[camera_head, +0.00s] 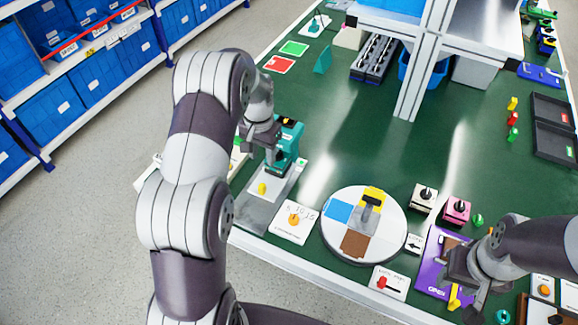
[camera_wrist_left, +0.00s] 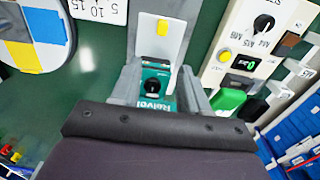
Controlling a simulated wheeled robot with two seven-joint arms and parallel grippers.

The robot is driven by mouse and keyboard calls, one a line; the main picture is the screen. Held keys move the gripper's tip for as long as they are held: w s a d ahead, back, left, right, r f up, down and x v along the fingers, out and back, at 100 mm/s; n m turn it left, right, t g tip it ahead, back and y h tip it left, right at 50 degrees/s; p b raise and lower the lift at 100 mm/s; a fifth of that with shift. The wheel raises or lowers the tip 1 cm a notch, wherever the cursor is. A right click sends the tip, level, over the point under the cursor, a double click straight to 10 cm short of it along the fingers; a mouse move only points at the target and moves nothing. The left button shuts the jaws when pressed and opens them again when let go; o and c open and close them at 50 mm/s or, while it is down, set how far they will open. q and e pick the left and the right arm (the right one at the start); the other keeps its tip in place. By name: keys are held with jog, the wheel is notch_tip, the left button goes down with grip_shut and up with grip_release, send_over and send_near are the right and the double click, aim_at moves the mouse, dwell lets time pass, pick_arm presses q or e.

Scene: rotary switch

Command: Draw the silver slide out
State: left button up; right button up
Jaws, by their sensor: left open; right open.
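A silver-grey slide plate (camera_head: 258,212) with a yellow knob (camera_head: 262,189) extends toward the front from a teal device (camera_head: 289,147) at the table's left edge. In the left wrist view the pale plate (camera_wrist_left: 147,55) and yellow knob (camera_wrist_left: 162,28) show beyond the teal device (camera_wrist_left: 157,77). My left gripper (camera_head: 268,155) is at the teal device; its open fingers (camera_wrist_left: 163,90) lie on either side of it in the wrist view. Whether they touch it is unclear. My right gripper (camera_head: 466,285) is open over a purple panel (camera_head: 437,262), away from the slide.
A white dial card (camera_head: 296,222) and a round disc with coloured patches (camera_head: 341,245) stand right of the slide. A white panel with a black knob (camera_wrist_left: 245,35) is beside the device in the wrist view.

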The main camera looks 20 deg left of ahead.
aim_at(261, 186)
pick_arm(q)
jog(key=s, duration=0.1)
jog(key=s+f, duration=0.2)
jog(key=shift+a+f+p, duration=0.1)
jog(key=shift+a+p, duration=0.15)
jog(key=shift+p, duration=0.05)
jog(key=f, duration=0.3)
jog(key=f+p, duration=0.1)
jog(key=f, duration=0.2)
jog(key=w+f, duration=0.1)
jog(key=f, duration=0.2)
jog(key=shift+d+f, duration=0.1)
jog(key=shift+f, duration=0.1)
jog(key=shift+s+f, duration=0.2)
jog(key=shift+f, duration=0.05)
pick_arm(e)
jog(key=shift+s+a+r, duration=0.1)
jog(key=shift+s+r, duration=0.75)
jog(key=shift+r, duration=0.3)
pick_arm(q)
jog(key=shift+w, duration=0.1)
pick_arm(e)
jog(key=shift+w, duration=0.1)
